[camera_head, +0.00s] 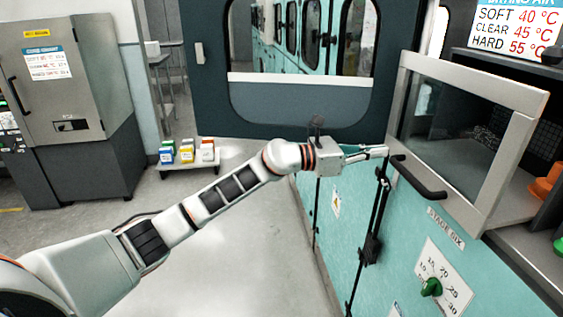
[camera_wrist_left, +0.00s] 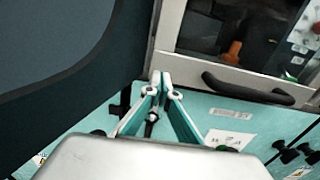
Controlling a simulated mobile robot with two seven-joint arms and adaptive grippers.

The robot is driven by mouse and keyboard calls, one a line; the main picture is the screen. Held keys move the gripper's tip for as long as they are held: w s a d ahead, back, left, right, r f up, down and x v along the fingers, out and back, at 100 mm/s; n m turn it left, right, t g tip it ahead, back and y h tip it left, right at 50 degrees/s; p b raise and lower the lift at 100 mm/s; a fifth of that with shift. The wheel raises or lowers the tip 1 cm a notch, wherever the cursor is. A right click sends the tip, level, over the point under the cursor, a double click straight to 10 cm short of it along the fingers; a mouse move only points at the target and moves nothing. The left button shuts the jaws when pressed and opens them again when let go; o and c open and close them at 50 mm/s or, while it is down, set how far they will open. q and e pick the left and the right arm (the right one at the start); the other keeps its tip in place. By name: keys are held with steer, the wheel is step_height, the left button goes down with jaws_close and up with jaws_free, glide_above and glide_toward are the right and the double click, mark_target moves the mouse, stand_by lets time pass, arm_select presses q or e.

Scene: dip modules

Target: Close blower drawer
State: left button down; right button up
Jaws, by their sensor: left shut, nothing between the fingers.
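The blower drawer (camera_head: 450,135) has a grey-framed glass front with a black handle (camera_head: 418,177) low on it. It stands out from the teal cabinet, with the interior showing behind it on the right. It also shows in the left wrist view (camera_wrist_left: 170,25), with its handle (camera_wrist_left: 245,90) right of the fingers. My left gripper (camera_head: 384,151) is shut and empty, by the left edge of the drawer front. In the left wrist view its fingertips (camera_wrist_left: 161,77) meet near the frame's lower left corner; I cannot tell whether they touch it. My right gripper is out of view.
The teal cabinet (camera_head: 400,245) below carries a green knob (camera_head: 431,287) and dark rods. Orange (camera_head: 546,186) and green items sit inside at right. A dark windowed door (camera_head: 300,110) stands behind my arm. The floor (camera_head: 240,240) in front is clear.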

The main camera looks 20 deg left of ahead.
arm_select(q)
steer(key=b+x, duration=0.1)
steer(key=x, duration=0.6)
steer(key=shift+f, duration=0.1)
steer(key=shift+w+d, duration=0.1)
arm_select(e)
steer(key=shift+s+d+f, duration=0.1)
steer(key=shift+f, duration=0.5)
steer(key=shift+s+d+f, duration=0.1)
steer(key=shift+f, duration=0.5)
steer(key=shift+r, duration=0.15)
